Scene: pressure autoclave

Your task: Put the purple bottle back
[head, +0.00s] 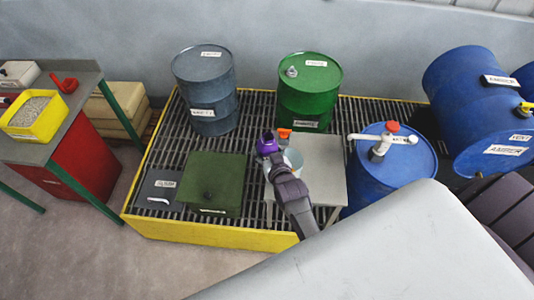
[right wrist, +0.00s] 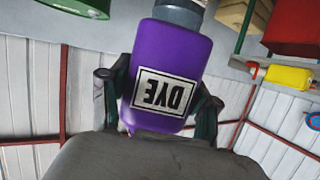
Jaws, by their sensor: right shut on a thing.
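In the right wrist view the label is upside down and the grey cap points to the top edge. In the head view the bottle (head: 267,143) is at the end of my right arm, at the left edge of a small grey table (head: 325,160). I cannot tell whether it touches the table. My left gripper does not show.
A clear container (head: 293,160) and an orange-topped item (head: 284,134) are close beside the gripper. A green drum (head: 310,95), a grey drum (head: 206,95) and a blue drum with a pump (head: 400,175) stand around. A dark green box (head: 210,185) is to the left. The yellow-edged grating (head: 200,232) lies below.

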